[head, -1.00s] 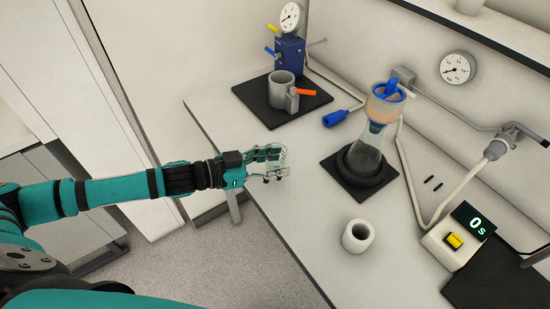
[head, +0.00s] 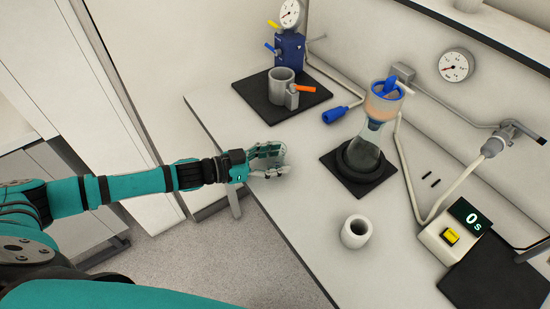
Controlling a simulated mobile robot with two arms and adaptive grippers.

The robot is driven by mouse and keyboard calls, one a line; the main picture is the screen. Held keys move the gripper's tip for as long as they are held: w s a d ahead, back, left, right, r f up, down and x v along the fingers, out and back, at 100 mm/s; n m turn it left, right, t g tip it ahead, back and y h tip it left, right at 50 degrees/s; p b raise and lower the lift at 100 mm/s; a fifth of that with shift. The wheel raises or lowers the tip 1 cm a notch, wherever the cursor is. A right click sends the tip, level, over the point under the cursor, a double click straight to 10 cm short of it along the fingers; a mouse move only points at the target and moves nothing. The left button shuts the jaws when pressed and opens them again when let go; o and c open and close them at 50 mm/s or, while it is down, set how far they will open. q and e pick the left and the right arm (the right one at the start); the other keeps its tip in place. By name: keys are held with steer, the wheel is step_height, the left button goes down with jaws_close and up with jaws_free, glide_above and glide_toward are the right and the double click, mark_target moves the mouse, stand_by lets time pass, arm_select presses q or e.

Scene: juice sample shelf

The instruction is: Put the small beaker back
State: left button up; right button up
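My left gripper (head: 268,160) is at the left edge of the bench, reaching in from the left. Its fingers look closed around a small clear glass beaker (head: 270,153), held just above or at the bench top; whether it touches the bench cannot be told. The fingers hide part of the glass. My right gripper is not in view.
A glass flask (head: 363,155) with an orange-filled funnel (head: 383,105) stands on a dark mat (head: 332,158). A white cup (head: 355,231) stands in front. A grey cylinder (head: 281,87) with an orange handle sits on a black plate (head: 255,103) behind. Bench between is clear.

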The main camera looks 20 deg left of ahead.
arm_select(q)
steer(key=shift+o, duration=1.1)
steer(key=shift+a+r, duration=0.1)
steer(key=shift+r, duration=0.05)
steer(key=b+v, duration=0.2)
steer(key=v, duration=1)
